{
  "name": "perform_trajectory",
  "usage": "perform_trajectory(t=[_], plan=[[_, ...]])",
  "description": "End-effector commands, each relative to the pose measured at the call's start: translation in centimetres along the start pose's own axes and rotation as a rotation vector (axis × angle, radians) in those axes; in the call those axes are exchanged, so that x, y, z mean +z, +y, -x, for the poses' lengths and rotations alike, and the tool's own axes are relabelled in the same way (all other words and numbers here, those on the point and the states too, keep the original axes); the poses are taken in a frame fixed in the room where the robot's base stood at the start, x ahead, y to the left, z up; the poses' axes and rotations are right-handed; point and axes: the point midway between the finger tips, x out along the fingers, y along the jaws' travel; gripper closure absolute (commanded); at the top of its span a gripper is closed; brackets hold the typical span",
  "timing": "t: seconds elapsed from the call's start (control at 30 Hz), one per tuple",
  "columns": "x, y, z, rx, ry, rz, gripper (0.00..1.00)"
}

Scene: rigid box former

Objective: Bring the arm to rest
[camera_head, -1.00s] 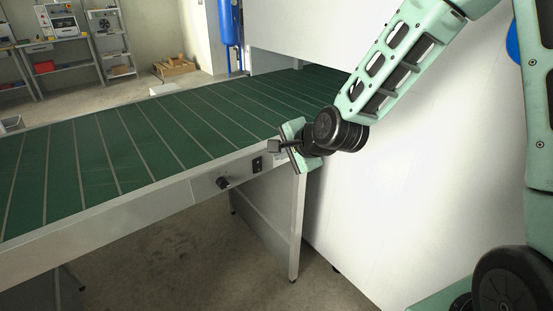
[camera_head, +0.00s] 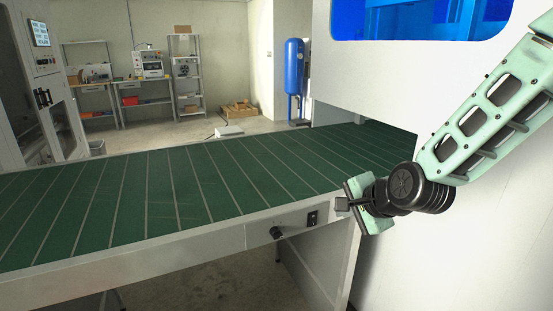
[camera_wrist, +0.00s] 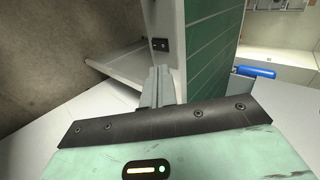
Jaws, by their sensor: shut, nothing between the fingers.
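My gripper (camera_head: 341,203) is at the right of the head view, at the front edge of the green conveyor (camera_head: 190,185), near its control knob and switch. Its fingers look shut and hold nothing. My mint-green arm reaches it from the upper right. In the wrist view the closed fingers (camera_wrist: 158,88) point toward the conveyor's side frame and switch, with the green belt (camera_wrist: 212,62) beyond. I cannot tell the exact gap between fingers and frame.
The belt is empty. A white machine housing (camera_head: 400,78) with a blue window stands behind and right of the gripper. A grey cabinet (camera_head: 35,90) is at the far left. A blue tank (camera_head: 294,80), shelves and a pallet (camera_head: 240,109) stand at the back. Open floor lies beyond the belt.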

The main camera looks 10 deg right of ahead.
Motion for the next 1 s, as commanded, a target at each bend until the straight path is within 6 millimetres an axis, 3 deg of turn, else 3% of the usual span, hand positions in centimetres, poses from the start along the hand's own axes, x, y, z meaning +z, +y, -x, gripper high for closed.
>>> perform_trajectory(t=[0.17, 0.3, 0.43, 0.6, 0.7, 1.0], plan=[[6.9, 2.5, 2.7, 0.156, -0.151, 0.408, 1.00], [12.1, 5.9, 6.9, 0.294, -0.326, 0.831, 1.00], [15.1, 9.0, 11.6, 0.389, -0.499, 1.191, 1.00], [16.7, 12.0, 16.8, 0.462, -0.697, 1.526, 1.00], [16.9, 13.0, 18.6, 0.482, -0.770, 1.634, 1.00], [16.9, 13.6, 19.6, 0.493, -0.814, 1.690, 1.00]])
